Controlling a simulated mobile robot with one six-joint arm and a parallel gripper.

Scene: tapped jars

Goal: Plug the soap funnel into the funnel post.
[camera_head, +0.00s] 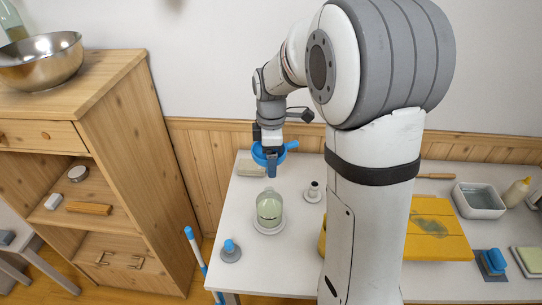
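A blue ring-shaped piece with a short handle to the right, which looks like the soap funnel (284,149), is at my gripper (271,162), above the back left part of the white table. My gripper appears shut on it, though the fingers are small and partly hidden. The piece hangs clear of the table, behind and above a greenish glass jar (269,208) on a round white base. A short upright post (313,191) on a round pale base stands right of the jar. A blue-topped peg (230,249) on a grey disc stands at front left. I cannot tell which is the funnel post.
The white table (290,264) is clear in front of the jar. My arm hides its middle. A yellow board (437,230), a white basin (480,200) and a blue item (492,263) lie at right. A wooden cabinet (140,150) stands at left, with a blue-and-white pole (193,246) nearby.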

